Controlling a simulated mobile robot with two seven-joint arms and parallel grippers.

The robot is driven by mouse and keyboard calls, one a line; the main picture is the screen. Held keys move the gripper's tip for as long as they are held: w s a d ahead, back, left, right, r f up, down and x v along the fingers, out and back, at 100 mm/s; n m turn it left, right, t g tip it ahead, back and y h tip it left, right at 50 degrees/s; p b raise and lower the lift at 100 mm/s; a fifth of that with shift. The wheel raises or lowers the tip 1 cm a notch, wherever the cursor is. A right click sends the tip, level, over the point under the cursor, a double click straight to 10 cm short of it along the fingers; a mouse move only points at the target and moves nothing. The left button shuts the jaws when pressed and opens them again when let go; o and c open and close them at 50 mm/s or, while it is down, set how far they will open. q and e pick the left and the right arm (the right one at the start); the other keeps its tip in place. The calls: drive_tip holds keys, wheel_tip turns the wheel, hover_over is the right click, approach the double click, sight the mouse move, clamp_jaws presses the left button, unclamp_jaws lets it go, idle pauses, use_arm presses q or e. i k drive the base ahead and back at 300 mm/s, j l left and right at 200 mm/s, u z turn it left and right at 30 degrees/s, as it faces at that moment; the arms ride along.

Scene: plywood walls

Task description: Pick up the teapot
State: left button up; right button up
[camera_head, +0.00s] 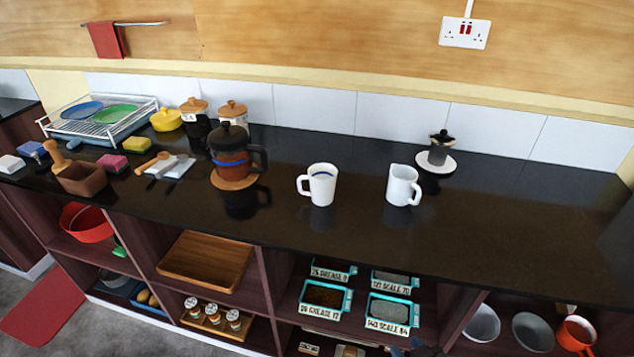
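The teapot (230,151) is dark red-brown with a black lid, a blue band and a black handle on its right side. It stands upright on a round cork mat (234,184) on the black counter, left of the middle. Only a small part of my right gripper (418,349) shows, at the bottom edge, low in front of the shelves. It is far from the teapot, below and to the right. Its fingers are too cut off to tell open from shut. My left gripper is out of view.
Two white mugs (322,184) (403,185) stand right of the teapot. A moka pot (438,150) stands on a white saucer at the back. Lidded canisters (232,112) stand close behind the teapot. The counter's right side is clear.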

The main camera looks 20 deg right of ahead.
sight(235, 166)
drive_tip(key=i+j+z, duration=0.65)
drive_tip(key=j, duration=0.4)
drive_tip(key=i+l, duration=0.05)
